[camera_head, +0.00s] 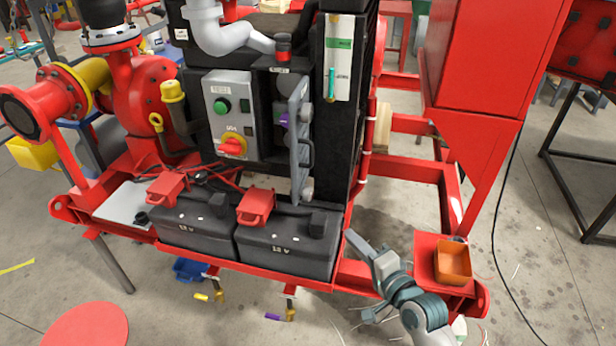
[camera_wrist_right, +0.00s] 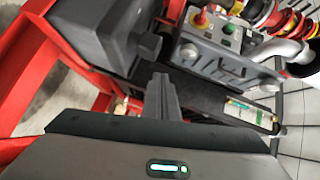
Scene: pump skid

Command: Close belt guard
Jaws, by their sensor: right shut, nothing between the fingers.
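A grey plate with a handle (camera_head: 299,140), which looks like the belt guard, stands nearly edge-on at the front of the black housing, right of the control box. It seems to stick out from the housing; how wide its gap is I cannot tell. The plate shows in the right wrist view (camera_wrist_right: 222,66), with round knobs at its lower edge. My right gripper (camera_head: 352,238) is low at the front right of the skid, beside the black batteries, below and right of the plate and apart from it. Its fingers (camera_wrist_right: 160,90) are shut and empty. My left gripper is not in view.
Two black batteries (camera_head: 287,245) with red terminal covers sit on the red skid frame, below the plate. The control box (camera_head: 231,112) is left of it. An orange bin (camera_head: 453,262) stands right of my right gripper. A red cabinet (camera_head: 490,60) rises at the right.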

